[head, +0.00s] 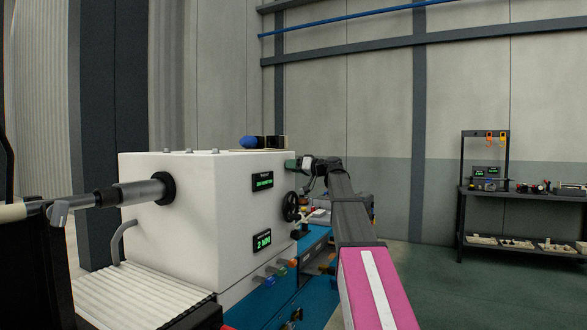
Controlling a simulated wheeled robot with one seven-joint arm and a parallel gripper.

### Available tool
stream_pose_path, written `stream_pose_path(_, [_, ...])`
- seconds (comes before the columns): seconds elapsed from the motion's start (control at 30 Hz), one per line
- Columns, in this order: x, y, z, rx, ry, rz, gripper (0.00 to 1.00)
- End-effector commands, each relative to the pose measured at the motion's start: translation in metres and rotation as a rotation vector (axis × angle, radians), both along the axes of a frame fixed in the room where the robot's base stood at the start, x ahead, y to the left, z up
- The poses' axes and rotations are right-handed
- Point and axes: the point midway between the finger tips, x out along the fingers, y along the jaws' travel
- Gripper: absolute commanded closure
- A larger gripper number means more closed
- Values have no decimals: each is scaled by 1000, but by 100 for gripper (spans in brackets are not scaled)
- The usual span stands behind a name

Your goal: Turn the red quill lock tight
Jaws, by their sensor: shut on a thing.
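My gripper (293,164) is at the upper right edge of the white machine housing (205,215), at the end of my arm, which reaches up from the bottom of the head view. It is small and dark here. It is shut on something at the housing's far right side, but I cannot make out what. No red quill lock can be picked out; the spot at the jaws is partly hidden by the gripper and wrist.
A black handwheel (291,207) sits on the housing just below my gripper. Small displays (262,182) and coloured knobs (281,268) are on the same machine. A grey spindle (140,193) sticks out left. A dark shelf rack (508,192) stands far right, with open floor before it.

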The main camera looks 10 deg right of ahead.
Motion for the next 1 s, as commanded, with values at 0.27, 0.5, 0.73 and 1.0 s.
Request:
stream_pose_path(0.27, [-1,0,1,139,192,-1,80])
stream_pose_path(0.5, [-1,1,2,272,376,-1,80])
stream_pose_path(0.73, [-2,1,3,400,551,-1,80])
stream_pose_path(1.0, [-2,1,4,529,729,-1,80])
